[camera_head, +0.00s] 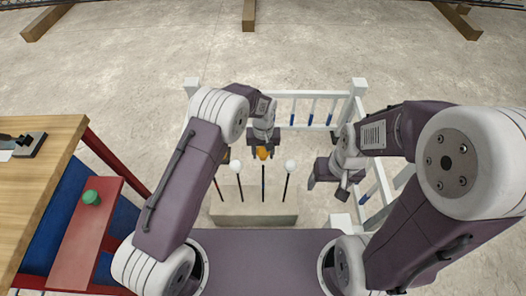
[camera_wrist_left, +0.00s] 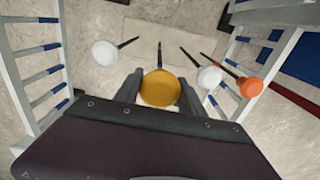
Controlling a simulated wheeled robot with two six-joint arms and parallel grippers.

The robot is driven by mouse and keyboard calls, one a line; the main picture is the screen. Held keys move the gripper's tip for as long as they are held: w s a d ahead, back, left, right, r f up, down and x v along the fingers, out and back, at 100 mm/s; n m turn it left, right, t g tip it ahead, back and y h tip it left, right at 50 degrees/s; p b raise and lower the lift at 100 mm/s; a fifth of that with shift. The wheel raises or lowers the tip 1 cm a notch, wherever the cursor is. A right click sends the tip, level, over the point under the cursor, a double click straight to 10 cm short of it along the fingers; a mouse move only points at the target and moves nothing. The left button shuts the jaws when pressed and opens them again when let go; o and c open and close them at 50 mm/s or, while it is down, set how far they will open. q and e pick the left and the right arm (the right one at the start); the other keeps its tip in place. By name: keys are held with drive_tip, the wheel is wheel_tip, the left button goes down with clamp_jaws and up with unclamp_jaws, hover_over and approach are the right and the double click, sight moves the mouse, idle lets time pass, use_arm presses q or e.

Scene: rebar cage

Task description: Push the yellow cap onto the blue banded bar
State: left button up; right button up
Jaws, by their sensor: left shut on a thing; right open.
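The yellow cap (camera_head: 262,153) is held between the fingers of my left gripper (camera_head: 263,148), above the concrete block. It also shows in the left wrist view (camera_wrist_left: 160,85), gripped between both fingers. A dark upright bar (camera_head: 263,184) stands directly below the cap in the head view; I cannot tell whether they touch, and no blue band is clear on it. My right gripper (camera_head: 327,188) is open and empty, to the right of the bars.
Bars with white caps (camera_head: 236,166) (camera_head: 290,165) stand on either side, and an orange cap (camera_wrist_left: 250,87) is further out. The concrete block (camera_head: 230,209) bears the bars. White railings with blue bands (camera_head: 310,119) stand around. A green object (camera_head: 91,197) sits on a red surface at left.

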sight(263, 166)
use_arm(q)
wheel_tip(263, 166, down, 5)
drive_tip(key=b, duration=0.2)
drive_tip(key=shift+b, duration=0.3)
drive_tip(key=shift+p, duration=0.35)
idle(1.1)
drive_tip(key=shift+f+b, duration=1.7)
drive_tip(key=shift+f, duration=0.8)
drive_tip(key=o, duration=1.4)
wheel_tip(263, 166, up, 9)
drive_tip(key=shift+r+p, duration=0.1)
drive_tip(key=shift+p, duration=0.8)
